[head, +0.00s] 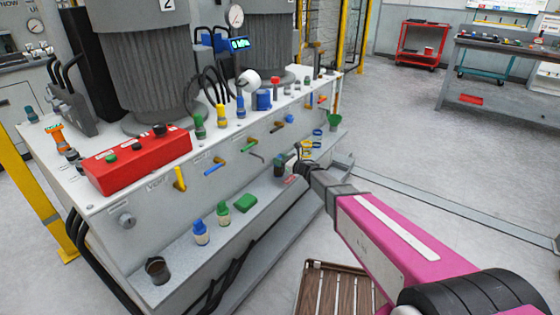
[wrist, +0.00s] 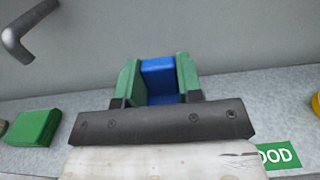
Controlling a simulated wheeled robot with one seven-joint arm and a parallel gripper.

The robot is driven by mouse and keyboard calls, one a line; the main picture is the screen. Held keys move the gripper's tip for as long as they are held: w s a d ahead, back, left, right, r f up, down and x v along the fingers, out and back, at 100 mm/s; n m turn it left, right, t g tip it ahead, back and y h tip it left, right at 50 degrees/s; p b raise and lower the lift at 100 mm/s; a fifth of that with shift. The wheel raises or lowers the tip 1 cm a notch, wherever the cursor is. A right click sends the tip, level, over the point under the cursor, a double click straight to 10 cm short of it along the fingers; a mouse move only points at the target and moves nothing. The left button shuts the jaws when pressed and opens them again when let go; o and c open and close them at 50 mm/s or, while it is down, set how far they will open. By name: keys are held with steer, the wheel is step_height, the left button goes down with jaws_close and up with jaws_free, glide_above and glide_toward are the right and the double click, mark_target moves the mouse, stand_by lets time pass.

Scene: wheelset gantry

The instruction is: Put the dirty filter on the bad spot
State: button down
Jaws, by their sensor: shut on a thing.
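My gripper (wrist: 158,85) is shut on a blue block (wrist: 158,75), which shows between two green side pieces in the wrist view. I cannot tell if the green pieces are finger pads or part of the block, or if it is the dirty filter. In the head view my gripper (head: 281,163) is above the right part of the lower shelf, beside the bench's front panel. A green label ending in "OOD" (wrist: 279,157) lies on the shelf at the lower right of the wrist view. A small reddish label (head: 289,179) shows just below my gripper; its text is unreadable.
A green block (head: 245,203) lies on the shelf (head: 185,262), left of my gripper; it also shows in the wrist view (wrist: 35,127). Two bottles (head: 200,232) and a dark cup (head: 157,270) stand further left. Pipes and handles (head: 215,166) stick out from the panel above.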

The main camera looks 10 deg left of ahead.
steer(key=shift+f, duration=0.1)
steer(key=c, duration=0.8)
jaws_free()
